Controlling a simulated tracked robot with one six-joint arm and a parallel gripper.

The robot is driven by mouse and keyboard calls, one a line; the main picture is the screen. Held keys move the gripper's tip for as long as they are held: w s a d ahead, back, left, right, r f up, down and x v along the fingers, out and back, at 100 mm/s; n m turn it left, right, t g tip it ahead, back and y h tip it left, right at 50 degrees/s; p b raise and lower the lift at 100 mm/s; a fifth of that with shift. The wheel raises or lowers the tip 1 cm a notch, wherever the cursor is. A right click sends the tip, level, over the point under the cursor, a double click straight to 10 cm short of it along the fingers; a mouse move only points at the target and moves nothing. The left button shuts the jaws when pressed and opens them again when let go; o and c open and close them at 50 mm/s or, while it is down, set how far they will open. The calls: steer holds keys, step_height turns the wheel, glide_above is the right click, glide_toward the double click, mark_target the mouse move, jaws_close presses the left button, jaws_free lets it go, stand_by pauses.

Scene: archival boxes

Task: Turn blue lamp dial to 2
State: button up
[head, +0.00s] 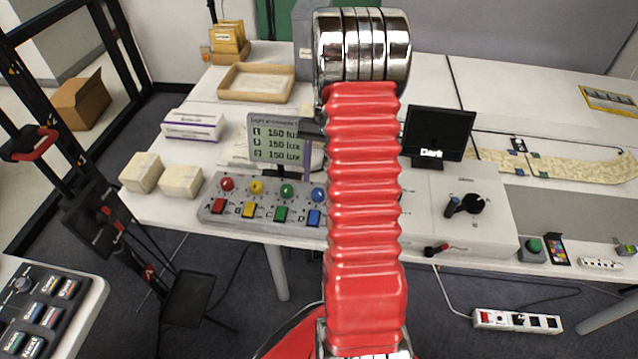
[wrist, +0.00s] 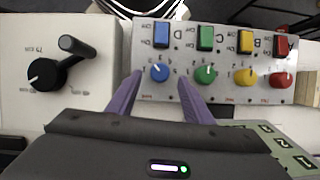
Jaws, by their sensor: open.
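The blue lamp dial (wrist: 159,73) is a round knob on a grey control panel (wrist: 205,90), in line with the green, yellow and red dials. Its white mark points up and slightly left in the wrist view; the numbers around it are too small to read surely. In the head view the blue dial (head: 319,194) shows just left of my red arm. My gripper (wrist: 160,77) is open, its two purple fingers on either side of the blue dial in the picture. I see a gap on both sides and cannot tell the height above it. My arm hides most of the gripper in the head view.
A screen (head: 279,138) showing lux readings stands behind the panel. A white box with a black lever knob (head: 472,204) and a dark display (head: 438,134) are right of my arm. Colored buttons, including a blue one (head: 314,218), line the panel's front. Pale boxes (head: 180,181) sit left.

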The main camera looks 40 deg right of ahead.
steer(key=v, duration=0.9)
steer(key=shift+r, duration=0.3)
steer(key=shift+d, duration=0.15)
steer(key=s+a+r+n+t+h, duration=0.1)
steer(key=s+a+r+n+t, duration=0.1)
steer(key=a, duration=0.9)
steer(key=s+a+r+n+t+h, duration=0.1)
steer(key=s+a+r+n+t, duration=0.2)
steer(key=a, duration=0.8)
steer(key=s+a+r+n+t+h, duration=0.1)
steer(key=s+a+r+n+t, duration=0.2)
steer(key=s+a+r+n, duration=0.3)
steer(key=s+a+r, duration=0.1)
steer(key=s+a, duration=0.1)
steer(key=a, duration=0.3)
steer(key=shift+s+a+r+h, duration=0.2)
steer(key=shift+r+h, duration=0.1)
steer(key=shift+h, duration=0.1)
steer(key=shift+d, duration=0.1)
